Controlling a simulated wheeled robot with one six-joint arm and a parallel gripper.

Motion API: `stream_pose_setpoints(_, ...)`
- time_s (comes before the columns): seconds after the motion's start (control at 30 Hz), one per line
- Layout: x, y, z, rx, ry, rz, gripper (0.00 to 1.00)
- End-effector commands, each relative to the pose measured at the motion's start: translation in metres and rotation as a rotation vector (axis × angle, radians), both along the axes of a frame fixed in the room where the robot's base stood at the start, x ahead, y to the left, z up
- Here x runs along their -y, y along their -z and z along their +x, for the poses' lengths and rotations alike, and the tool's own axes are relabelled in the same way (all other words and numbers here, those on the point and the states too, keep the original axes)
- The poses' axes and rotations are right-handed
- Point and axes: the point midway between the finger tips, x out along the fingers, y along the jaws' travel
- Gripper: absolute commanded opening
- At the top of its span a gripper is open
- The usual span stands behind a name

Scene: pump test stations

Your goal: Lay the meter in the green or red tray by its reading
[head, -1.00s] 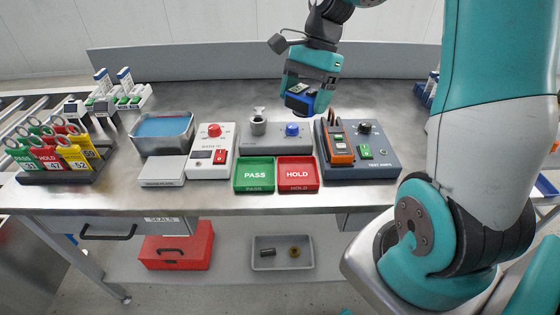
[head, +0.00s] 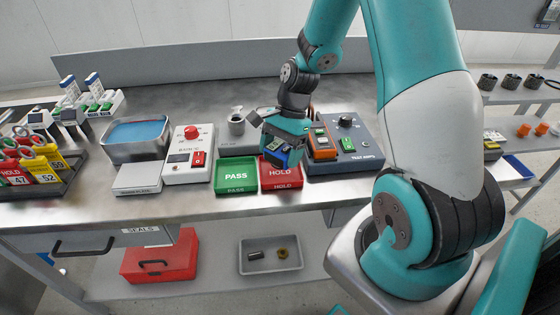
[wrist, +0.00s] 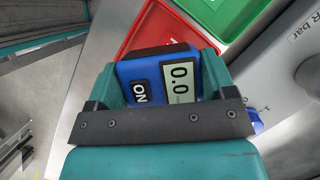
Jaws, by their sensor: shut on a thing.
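My gripper (head: 280,153) is shut on a blue meter (head: 275,157) above the back part of the red HOLD tray (head: 283,184). In the wrist view the meter (wrist: 158,78) has a black ON label and a pale display (wrist: 180,82) that looks like 0.0. The green PASS tray (head: 236,188) is just left of the red tray in the head view, and both look empty where visible. In the wrist view the red tray (wrist: 133,32) and green tray (wrist: 222,38) lie beyond the meter. The gripper hides the red tray's back edge.
An orange device (head: 321,144) sits on the dark test station (head: 362,160) close right of my gripper. Left of the trays are a white box with a red knob (head: 188,172), a scale (head: 139,178) and a blue-filled basin (head: 137,151). Tagged rings (head: 35,165) stand far left.

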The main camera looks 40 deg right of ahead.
Motion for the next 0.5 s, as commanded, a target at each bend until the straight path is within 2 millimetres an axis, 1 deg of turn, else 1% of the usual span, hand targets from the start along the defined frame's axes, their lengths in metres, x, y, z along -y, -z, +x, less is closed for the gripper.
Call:
stream_pose_setpoints(0.1, 0.0, 0.02, -0.001, -0.005, 0.001, 0.002, 0.35)
stream_pose_setpoints(0.2, 0.0, 0.03, 0.0, -0.002, 0.0, 0.001, 0.35)
stream_pose_setpoints(0.5, 0.0, 0.032, 0.0, -0.001, 0.001, 0.0, 0.35)
